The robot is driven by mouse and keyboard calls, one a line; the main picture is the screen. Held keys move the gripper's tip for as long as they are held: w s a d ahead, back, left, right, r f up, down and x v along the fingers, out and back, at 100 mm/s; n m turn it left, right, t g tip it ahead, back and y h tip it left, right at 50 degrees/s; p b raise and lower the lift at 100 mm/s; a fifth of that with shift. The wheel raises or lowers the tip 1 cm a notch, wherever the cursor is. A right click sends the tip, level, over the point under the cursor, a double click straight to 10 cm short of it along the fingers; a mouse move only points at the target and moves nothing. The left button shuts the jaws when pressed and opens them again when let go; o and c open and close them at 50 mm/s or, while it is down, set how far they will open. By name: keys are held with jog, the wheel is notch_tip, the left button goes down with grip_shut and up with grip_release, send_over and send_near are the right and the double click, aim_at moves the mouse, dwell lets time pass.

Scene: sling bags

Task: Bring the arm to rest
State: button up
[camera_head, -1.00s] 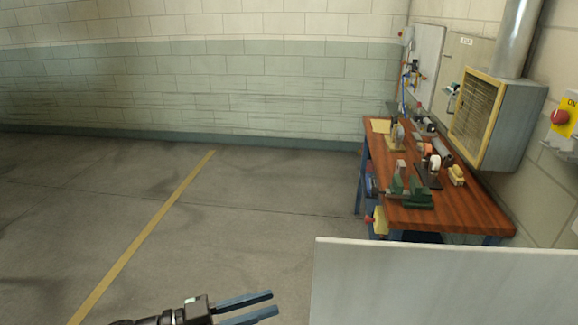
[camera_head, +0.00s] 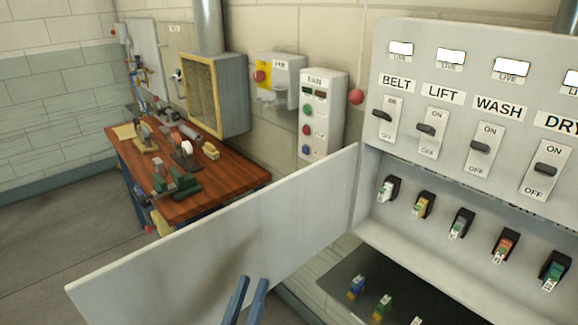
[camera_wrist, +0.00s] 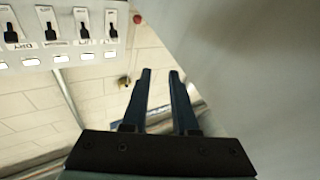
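My gripper (camera_head: 246,299) shows at the bottom of the head view, in front of the grey door panel (camera_head: 215,235). Its two fingers stand apart with nothing between them. In the wrist view the gripper (camera_wrist: 160,75) is also open and empty, pointing toward the wall, with the pale panel filling the right side. Whether the fingers touch the panel cannot be told.
An open grey cabinet (camera_head: 374,160) with labelled switches and several coloured plugs stands at the right. A shelf (camera_head: 345,270) below holds more small coloured pieces. A wooden workbench (camera_head: 235,185) with tools stands at the left. Floor (camera_head: 60,240) is clear at far left.

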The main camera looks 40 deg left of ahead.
jog(key=w+d+r+t, duration=0.1)
jog(key=w+d+r, duration=0.25)
jog(key=r, duration=0.35)
jog(key=w+d+r+t, duration=0.1)
jog(key=w+d+r, duration=0.2)
jog(key=d+r, duration=0.35)
jog(key=w+d+r+t, duration=0.1)
jog(key=w+d+r, duration=0.2)
jog(key=r, duration=0.6)
jog(key=s+d+r+m+t+h, duration=0.2)
jog(key=d+r, duration=0.4)
jog(key=r, duration=0.4)
jog(key=s+d+r+m+t+h, duration=0.2)
jog(key=s+d+r+m+h, duration=0.2)
jog(key=r, duration=0.6)
jog(key=s+d+h, duration=0.1)
jog(key=d+h, duration=0.1)
jog(key=shift+s+d+m, duration=0.2)
jog(key=shift+d+m, duration=0.1)
jog(key=shift+m, duration=0.1)
